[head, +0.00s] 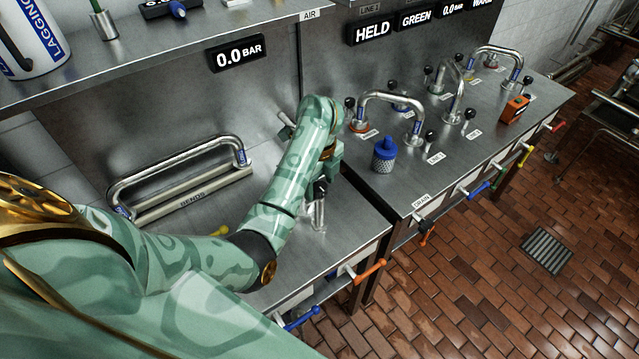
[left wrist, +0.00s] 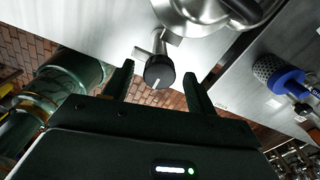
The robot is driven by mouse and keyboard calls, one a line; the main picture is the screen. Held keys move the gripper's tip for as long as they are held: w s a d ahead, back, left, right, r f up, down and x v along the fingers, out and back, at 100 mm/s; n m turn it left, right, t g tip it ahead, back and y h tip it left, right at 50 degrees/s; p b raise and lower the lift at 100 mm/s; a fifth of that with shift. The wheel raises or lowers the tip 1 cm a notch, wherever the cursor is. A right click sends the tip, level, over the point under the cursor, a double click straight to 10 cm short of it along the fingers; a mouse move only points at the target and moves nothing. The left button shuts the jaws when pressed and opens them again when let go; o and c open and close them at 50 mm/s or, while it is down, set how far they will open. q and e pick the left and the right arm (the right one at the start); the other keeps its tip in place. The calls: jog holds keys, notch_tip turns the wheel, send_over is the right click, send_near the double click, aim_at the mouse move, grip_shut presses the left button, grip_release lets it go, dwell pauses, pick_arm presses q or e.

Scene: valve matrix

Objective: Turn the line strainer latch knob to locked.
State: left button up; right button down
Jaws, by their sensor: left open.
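The black round latch knob (left wrist: 159,72), with a white pointer line on its face, shows in the left wrist view. It sits on a metal bracket below a round steel body (left wrist: 205,12), which seems to be the line strainer. My left gripper (left wrist: 159,70) is open, one finger on each side of the knob in the picture, with gaps on both sides. I cannot tell how deep the knob lies between the fingers. In the head view my left gripper (head: 320,187) is over the right end of the near steel bench, and the knob cannot be made out there. My right gripper is out of view.
A blue-capped mesh basket (head: 384,157) stands on the right bench (head: 440,178), near bent steel pipes. A bent pipe (head: 165,170) lies in a rack on the left. Orange (head: 369,270) and blue (head: 302,318) handles stick out at the front. A 0.0 BAR display (head: 237,53) hangs behind.

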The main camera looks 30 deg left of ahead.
pick_arm(q)
jog(key=c, duration=1)
jog(key=m+p, duration=0.2)
jog(key=m, duration=0.1)
jog(key=shift+r+m, duration=0.2)
jog(key=shift+m, duration=0.1)
jog(key=m+p, duration=0.2)
jog(key=m, duration=0.3)
jog(key=shift+m, duration=0.3)
jog(key=m+p, duration=0.2)
jog(key=m, duration=0.3)
jog(key=shift+p, duration=0.4)
jog(key=shift+m+p, duration=0.7)
jog(key=shift+m, duration=1.1)
jog(key=shift+w+f, duration=0.1)
